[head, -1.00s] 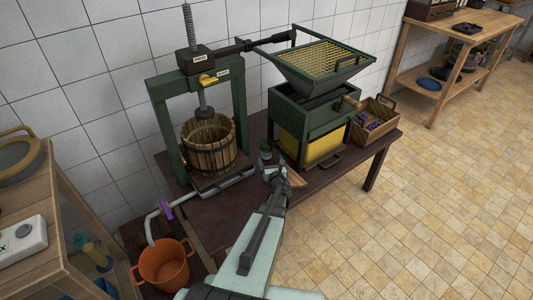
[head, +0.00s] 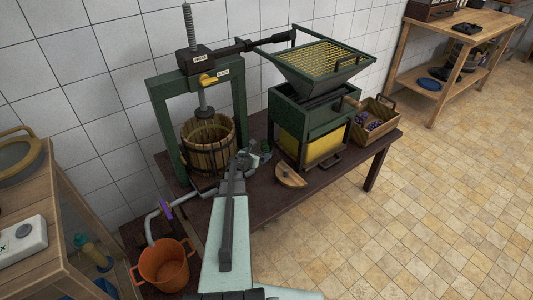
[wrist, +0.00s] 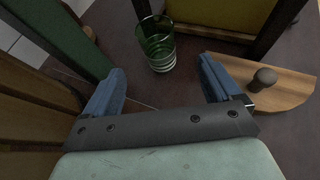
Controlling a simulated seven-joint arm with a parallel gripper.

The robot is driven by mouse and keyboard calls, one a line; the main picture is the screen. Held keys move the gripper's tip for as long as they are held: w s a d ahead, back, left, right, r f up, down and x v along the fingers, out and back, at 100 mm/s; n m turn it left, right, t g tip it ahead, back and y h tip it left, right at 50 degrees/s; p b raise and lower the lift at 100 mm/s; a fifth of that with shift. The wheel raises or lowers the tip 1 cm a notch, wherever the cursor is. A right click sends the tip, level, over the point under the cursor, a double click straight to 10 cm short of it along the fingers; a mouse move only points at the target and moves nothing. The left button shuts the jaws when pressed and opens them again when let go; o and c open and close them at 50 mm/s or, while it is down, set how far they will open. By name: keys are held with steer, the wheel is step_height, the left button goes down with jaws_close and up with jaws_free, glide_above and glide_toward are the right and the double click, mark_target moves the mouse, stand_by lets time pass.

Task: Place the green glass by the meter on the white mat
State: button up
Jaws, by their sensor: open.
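The green glass (wrist: 156,46) is a small clear green tumbler, upright on the dark table, seen in the wrist view just beyond my fingertips. In the head view the glass (head: 266,150) shows small, between the press and the crusher. My gripper (wrist: 162,72) is open, its blue fingers spread wide with nothing between them. In the head view my gripper (head: 250,155) is low over the table, just left of the glass.
The slatted press basket (head: 208,145) stands close on the left. The green crusher (head: 305,125) stands behind and right of the glass. A half-round wooden board with a knob (wrist: 275,88) lies right of my fingers. An orange bucket (head: 164,266) is at lower left.

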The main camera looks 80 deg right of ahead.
steer(key=r+g, duration=0.1)
steer(key=r, duration=0.1)
glide_toward(269, 143)
steer(key=shift+m, duration=0.4)
steer(key=x, duration=0.4)
steer(key=shift+s, duration=0.35)
steer(key=x, duration=0.4)
steer(key=shift+w+d+f, duration=0.15)
steer(key=shift+w+f, duration=0.1)
steer(key=shift+w, duration=0.05)
steer(key=shift+s+d+f, duration=0.15)
steer(key=shift+s+d, duration=0.05)
steer(key=shift+d, duration=0.1)
steer(key=c, duration=1.3)
steer(key=shift+o, duration=0.2)
